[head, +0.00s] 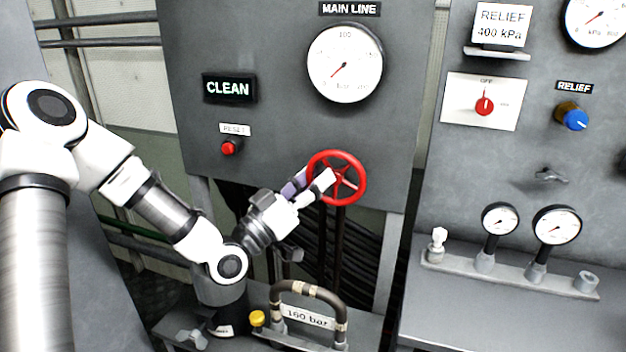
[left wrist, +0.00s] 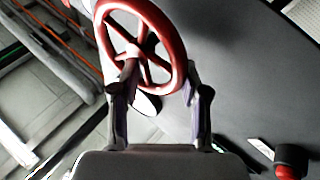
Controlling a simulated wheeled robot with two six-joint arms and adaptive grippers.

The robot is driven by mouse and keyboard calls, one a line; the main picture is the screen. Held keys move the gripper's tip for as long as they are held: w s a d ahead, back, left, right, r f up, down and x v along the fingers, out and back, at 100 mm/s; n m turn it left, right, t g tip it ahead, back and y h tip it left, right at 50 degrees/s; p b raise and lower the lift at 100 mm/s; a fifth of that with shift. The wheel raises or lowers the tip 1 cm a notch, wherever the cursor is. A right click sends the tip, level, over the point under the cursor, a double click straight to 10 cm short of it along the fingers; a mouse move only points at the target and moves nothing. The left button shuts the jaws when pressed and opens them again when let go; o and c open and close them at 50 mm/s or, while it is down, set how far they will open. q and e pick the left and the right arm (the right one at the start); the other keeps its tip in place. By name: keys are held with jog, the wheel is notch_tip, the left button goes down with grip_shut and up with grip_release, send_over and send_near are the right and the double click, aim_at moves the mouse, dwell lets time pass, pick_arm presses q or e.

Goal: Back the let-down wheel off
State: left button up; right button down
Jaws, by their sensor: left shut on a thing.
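The red let-down wheel (head: 355,199) is a spoked handwheel on the grey panel, below the MAIN LINE gauge. It also fills the top of the left wrist view (left wrist: 146,10). My left gripper (head: 315,179) reaches the wheel's left side from the lower left, shut on its rim. In the left wrist view my gripper's (left wrist: 160,84) two fingers stand on either side of the rim, one over the spokes and one outside. My right gripper is in neither view.
The MAIN LINE gauge (head: 345,64) has its needle at lower left. A lit CLEAN sign (head: 229,88) and a red button (head: 229,148) sit left of the wheel. A hose loop marked 160 bar (head: 308,287) stands below. The relief panel (head: 530,150) is at right.

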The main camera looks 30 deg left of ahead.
aim_at(328, 200)
pick_arm(q)
jog(key=f+n+y+b, duration=0.1)
jog(key=n+y+b, duration=0.4)
jog(key=n+b, duration=0.1)
jog(key=d+f+n+t+y+b, duration=0.1)
jog(key=n+y+b, duration=0.4)
jog(key=n, duration=0.3)
jog(key=d+f+n+t+y+b, duration=0.1)
jog(key=n+y+b, duration=0.3)
jog(key=n+b, duration=0.2)
jog(key=shift+w+n+y+b, duration=0.25)
jog(key=shift+n+y+b, duration=0.15)
jog(key=shift+b, duration=0.25)
jog(key=shift+d+n+y+b, duration=0.15)
jog(key=shift+n+y+b, duration=0.2)
jog(key=shift+n+y, duration=0.35)
jog(key=shift+n+g, duration=0.3)
jog(key=o, duration=0.9)
jog(key=shift+o, duration=0.6)
jog(key=shift+w+d+f, duration=0.15)
jog(key=shift+w, duration=0.3)
jog(key=shift+s, duration=0.15)
